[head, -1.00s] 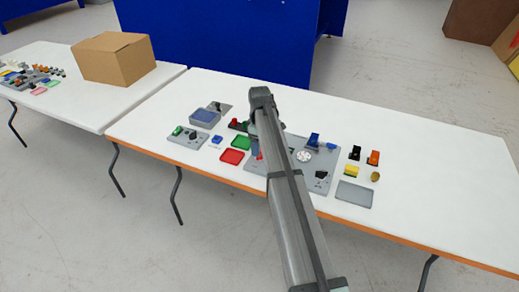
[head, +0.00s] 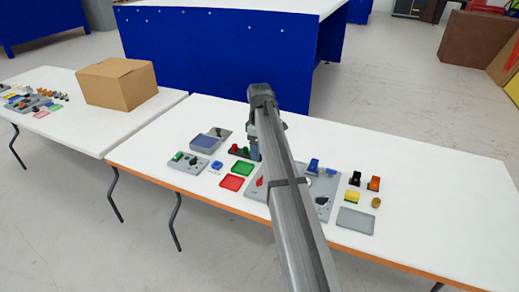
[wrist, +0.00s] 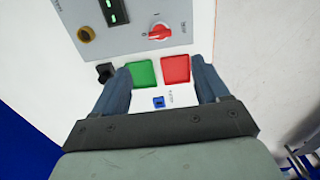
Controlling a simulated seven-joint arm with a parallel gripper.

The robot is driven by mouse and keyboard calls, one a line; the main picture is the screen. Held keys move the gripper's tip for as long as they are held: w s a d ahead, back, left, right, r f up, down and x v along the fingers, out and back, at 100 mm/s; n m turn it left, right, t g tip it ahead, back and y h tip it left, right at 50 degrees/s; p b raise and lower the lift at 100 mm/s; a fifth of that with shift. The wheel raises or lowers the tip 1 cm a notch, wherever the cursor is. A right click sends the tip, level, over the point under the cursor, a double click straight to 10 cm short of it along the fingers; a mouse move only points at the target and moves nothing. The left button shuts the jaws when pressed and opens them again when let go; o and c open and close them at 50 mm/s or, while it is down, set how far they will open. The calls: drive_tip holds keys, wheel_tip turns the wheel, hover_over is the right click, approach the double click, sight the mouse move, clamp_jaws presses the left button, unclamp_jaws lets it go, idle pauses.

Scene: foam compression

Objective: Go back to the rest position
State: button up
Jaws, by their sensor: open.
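My arm reaches out over the white table (head: 420,200) in the head view, with my gripper (head: 255,154) at its far end pointing down. In the wrist view my gripper (wrist: 162,76) has its two blue-grey fingers spread apart with nothing held between them. Beyond the fingertips lie a green tray (wrist: 143,75) and a red tray (wrist: 176,69), with a small blue piece (wrist: 158,103) nearby. The fingers look apart from these things. My arm hides part of the grey panel in the head view.
A grey panel (wrist: 120,22) carries a red rotary switch (wrist: 159,33). Left of my arm stand a blue-topped box (head: 205,142) and a grey unit (head: 187,162). Right are black, orange and yellow blocks and a grey tray (head: 356,220). The table's far right is clear.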

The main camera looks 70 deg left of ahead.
idle(0.3)
